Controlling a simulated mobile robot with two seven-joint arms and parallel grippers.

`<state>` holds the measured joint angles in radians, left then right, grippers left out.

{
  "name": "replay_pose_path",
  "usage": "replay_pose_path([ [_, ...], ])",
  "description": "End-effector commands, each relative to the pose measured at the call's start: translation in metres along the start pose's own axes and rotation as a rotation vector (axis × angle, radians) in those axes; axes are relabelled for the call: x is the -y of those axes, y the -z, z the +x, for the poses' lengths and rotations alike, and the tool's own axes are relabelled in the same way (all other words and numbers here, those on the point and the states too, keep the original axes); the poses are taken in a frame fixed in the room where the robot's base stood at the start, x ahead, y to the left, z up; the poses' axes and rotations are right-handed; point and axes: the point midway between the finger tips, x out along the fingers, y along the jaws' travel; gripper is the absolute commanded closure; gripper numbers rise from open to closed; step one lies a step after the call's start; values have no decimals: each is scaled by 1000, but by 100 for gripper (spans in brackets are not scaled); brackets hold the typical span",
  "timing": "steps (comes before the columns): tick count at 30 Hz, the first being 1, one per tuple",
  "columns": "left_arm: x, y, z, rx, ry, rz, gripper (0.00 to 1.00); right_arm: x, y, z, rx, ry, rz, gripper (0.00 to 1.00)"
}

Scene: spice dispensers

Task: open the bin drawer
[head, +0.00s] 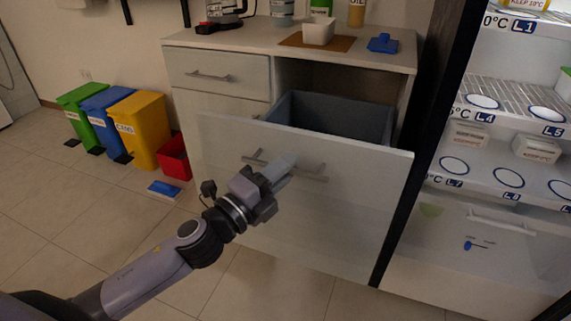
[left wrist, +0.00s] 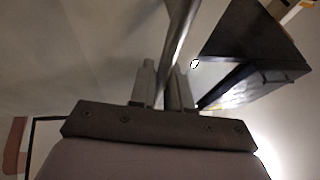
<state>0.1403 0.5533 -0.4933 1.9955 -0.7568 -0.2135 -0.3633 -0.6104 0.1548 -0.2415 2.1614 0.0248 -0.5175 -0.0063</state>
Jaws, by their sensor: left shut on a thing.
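The bin drawer (head: 355,185), with a wide white front, stands out from the lower part of the cabinet. A grey bin (head: 365,121) shows inside it behind the front and looks empty as far as I can see. My left gripper (head: 282,168) is at the drawer's horizontal metal handle (head: 315,177) and is shut on it. In the left wrist view the handle bar (left wrist: 178,45) runs between the two fingers (left wrist: 164,88). My right gripper is not in view.
Green, blue and yellow bins (head: 140,128) and a red box (head: 174,158) stand left. An open fridge (head: 490,150) is close on the right. Floor in front is clear.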

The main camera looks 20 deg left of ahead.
Motion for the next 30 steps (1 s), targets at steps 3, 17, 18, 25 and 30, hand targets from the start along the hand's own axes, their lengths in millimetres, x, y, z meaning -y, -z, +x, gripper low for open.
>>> replay_pose_path([
  [3,0,0,-1,0,1,0,100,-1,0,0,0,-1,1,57],
  [17,0,0,-1,0,1,0,62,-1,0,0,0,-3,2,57],
  [18,0,0,-1,0,1,0,62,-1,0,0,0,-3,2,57],
  [25,0,0,-2,0,1,0,62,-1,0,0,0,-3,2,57],
  [30,-1,0,-10,0,-1,-1,62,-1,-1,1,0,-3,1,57],
])
